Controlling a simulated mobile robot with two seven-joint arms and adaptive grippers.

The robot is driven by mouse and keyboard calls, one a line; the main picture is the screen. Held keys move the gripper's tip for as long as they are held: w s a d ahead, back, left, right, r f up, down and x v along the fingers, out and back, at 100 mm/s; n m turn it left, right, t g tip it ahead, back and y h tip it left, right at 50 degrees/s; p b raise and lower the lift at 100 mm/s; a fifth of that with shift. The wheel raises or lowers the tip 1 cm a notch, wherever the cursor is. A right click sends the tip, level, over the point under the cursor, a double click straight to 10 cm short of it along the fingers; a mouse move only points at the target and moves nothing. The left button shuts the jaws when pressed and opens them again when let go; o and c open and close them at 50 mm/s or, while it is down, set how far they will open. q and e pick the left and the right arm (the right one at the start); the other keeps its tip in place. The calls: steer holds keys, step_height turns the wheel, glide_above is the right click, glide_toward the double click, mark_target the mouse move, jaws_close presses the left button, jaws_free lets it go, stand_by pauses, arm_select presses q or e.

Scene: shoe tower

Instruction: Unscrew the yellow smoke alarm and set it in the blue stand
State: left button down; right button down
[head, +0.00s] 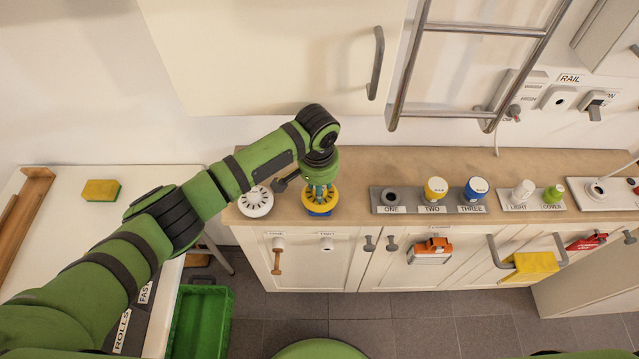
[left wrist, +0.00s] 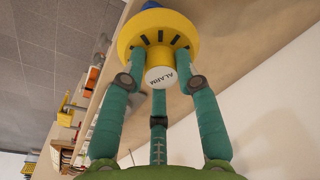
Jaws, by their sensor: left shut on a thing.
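The yellow smoke alarm (head: 320,205) is at the counter, below my left gripper (head: 319,187). In the left wrist view, the yellow smoke alarm (left wrist: 190,33) shows its round rim, dark slots and a white cap marked ALARM. The three teal fingers of my left gripper (left wrist: 160,85) are shut around it. Blue, seemingly the blue stand (head: 321,214), shows at the alarm's lower edge, and a bit of blue (left wrist: 153,4) shows beyond it in the left wrist view. I cannot tell whether the alarm is fully seated. My right gripper is not in view.
A white round alarm (head: 256,202) stands close to the left on the wooden counter (head: 350,215). A grey holder block (head: 400,208) with yellow and blue pieces stands to the right. A green crate (head: 203,320) is on the floor. A cupboard (head: 260,60) overhangs behind.

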arm_select(q)
steer(key=shift+p, duration=0.4)
steer(key=shift+f+b, duration=0.8)
steer(key=shift+f, duration=0.45)
steer(key=c, duration=0.8)
jaws_free()
steer(key=shift+c, duration=0.2)
steer(key=r, duration=0.7)
steer(key=shift+s+r, duration=0.25)
steer(key=shift+s, duration=0.1)
